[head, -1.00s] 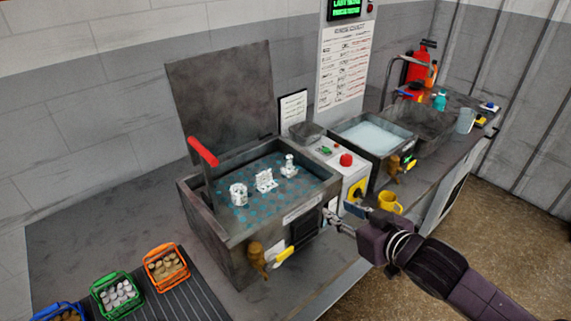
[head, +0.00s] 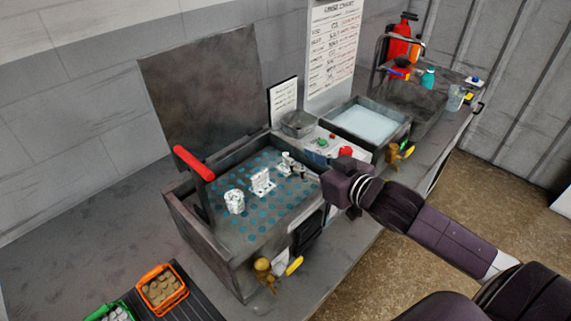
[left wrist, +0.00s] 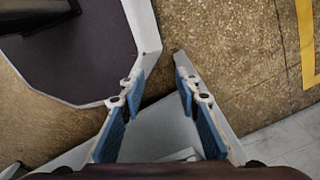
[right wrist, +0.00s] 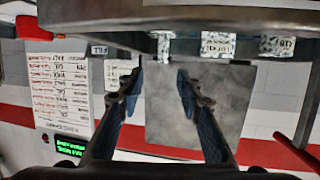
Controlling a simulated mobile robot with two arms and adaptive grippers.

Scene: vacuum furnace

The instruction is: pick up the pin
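The pin, which I take to be the slim white piece (head: 285,160), stands on the dotted blue-grey bed of the open metal box (head: 212,252), the rightmost of three white parts. My right gripper (head: 304,170) is just right of it, over the box's right part. The right wrist view, upside down, shows this gripper (right wrist: 160,82) open and empty. The pin (right wrist: 164,47) shows beyond and between its fingertips, partly cut off by the box rim; contact is not visible. My left gripper (left wrist: 153,75) is open and empty above the floor, away from the box.
A white bracket (head: 262,182) and a white round part (head: 234,201) stand left of the pin. The raised lid (head: 200,85) and red-handled lever (head: 194,163) border the box. A control panel with a red button (head: 345,151) and a liquid-filled basin (head: 369,123) are at right.

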